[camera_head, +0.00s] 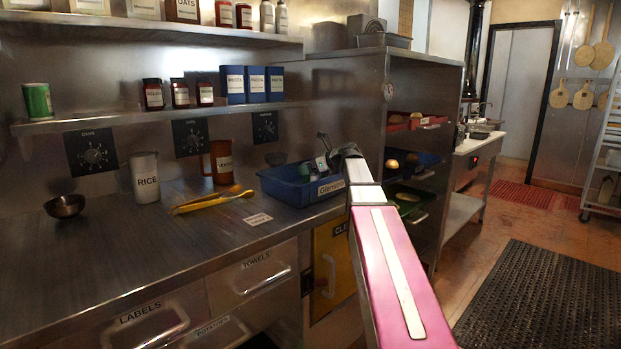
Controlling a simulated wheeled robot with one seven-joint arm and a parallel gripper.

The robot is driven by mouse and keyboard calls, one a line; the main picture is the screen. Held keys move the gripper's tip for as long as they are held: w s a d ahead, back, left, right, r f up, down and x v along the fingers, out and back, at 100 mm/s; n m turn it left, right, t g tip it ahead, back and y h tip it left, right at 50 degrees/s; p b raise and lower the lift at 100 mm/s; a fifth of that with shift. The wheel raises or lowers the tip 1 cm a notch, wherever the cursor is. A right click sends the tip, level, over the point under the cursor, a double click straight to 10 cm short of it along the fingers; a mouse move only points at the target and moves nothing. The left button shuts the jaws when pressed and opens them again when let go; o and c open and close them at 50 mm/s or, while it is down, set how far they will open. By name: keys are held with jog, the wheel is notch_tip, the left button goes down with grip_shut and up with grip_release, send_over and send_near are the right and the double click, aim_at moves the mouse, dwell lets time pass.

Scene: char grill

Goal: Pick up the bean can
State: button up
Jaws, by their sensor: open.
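A green can (37,101) with a pale top stands upright at the left end of the lower wall shelf. It is the only can of this look in view, but its label is too small to read, so I cannot confirm that it is the bean can. My gripper (325,150) is over the blue tray at the right end of the counter, far to the right of the can. It is open, and I see nothing held in it. The end of my pink arm partly hides it.
Several labelled jars (180,94) and blue boxes (255,84) share the lower shelf (160,116). The counter's front left is clear.

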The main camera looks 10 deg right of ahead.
jog(key=c, duration=1.2)
jog(key=shift+o, duration=0.2)
jog(key=shift+r, duration=0.1)
